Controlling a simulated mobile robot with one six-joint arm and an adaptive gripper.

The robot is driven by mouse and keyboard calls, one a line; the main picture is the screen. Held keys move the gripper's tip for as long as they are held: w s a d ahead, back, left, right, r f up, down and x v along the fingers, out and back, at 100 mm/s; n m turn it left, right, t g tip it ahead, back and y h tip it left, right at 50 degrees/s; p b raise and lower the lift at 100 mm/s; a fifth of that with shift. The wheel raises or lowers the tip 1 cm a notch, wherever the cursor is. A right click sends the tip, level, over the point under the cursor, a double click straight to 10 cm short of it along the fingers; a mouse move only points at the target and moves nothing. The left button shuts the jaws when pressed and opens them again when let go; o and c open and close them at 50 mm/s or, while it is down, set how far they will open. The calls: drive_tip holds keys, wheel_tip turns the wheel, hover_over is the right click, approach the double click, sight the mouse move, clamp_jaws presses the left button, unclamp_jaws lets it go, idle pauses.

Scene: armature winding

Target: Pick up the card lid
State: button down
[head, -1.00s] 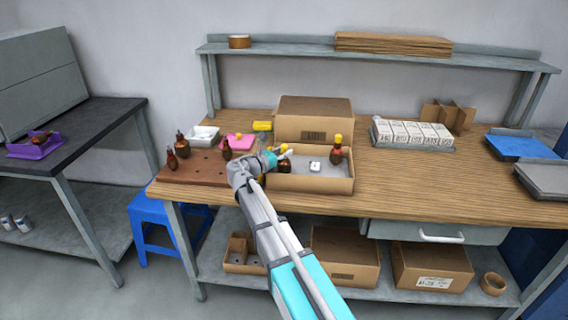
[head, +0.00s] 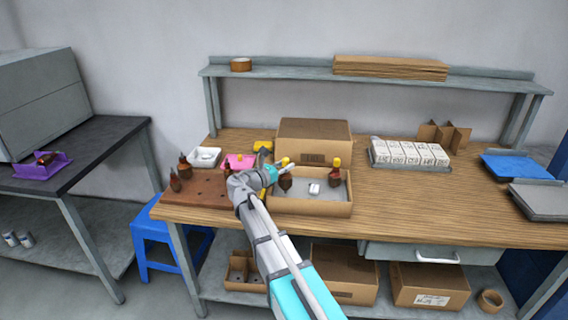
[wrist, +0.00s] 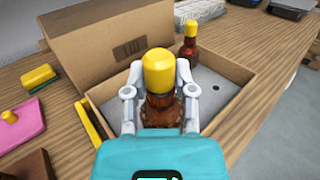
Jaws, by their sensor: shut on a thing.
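The brown card lid (head: 313,143) rests on the bench behind the open card box (head: 312,207); it also shows in the wrist view (wrist: 130,48) with a dark printed mark on its side. My gripper (head: 280,172) is not on the lid. In the wrist view my gripper (wrist: 158,100) is shut on a dark brown armature with a yellow cap (wrist: 160,70). This armature is upright at the left end of the open box; its foot is hidden by my gripper. Another yellow-capped armature (head: 334,173) stands in the box to the right, beside a small white piece (head: 314,189).
A brown pegboard (head: 205,190) with dark armatures stands to the left, near a pink tray (head: 238,161) and a white tray (head: 205,157). White cartons (head: 410,153) are at the right. A shelf (head: 300,72) runs above. The front right benchtop (head: 420,205) is clear.

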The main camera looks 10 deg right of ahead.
drive_tip(key=s+r+p, duration=0.6)
drive_tip(key=s+r, duration=0.1)
drive_tip(key=s, duration=0.5)
drive_tip(key=shift+r+p, duration=0.25)
drive_tip(key=shift+p, duration=0.05)
drive_tip(key=shift+w, duration=0.15)
drive_tip(key=b, duration=0.4)
hover_over(287, 180)
wheel_tip(287, 180, down, 4)
drive_tip(key=shift+f, duration=0.2)
drive_tip(key=w+f+b, duration=0.3)
drive_tip(key=f+b, duration=0.1)
drive_tip(key=b, duration=0.1)
drive_tip(key=shift+w+f, duration=0.35)
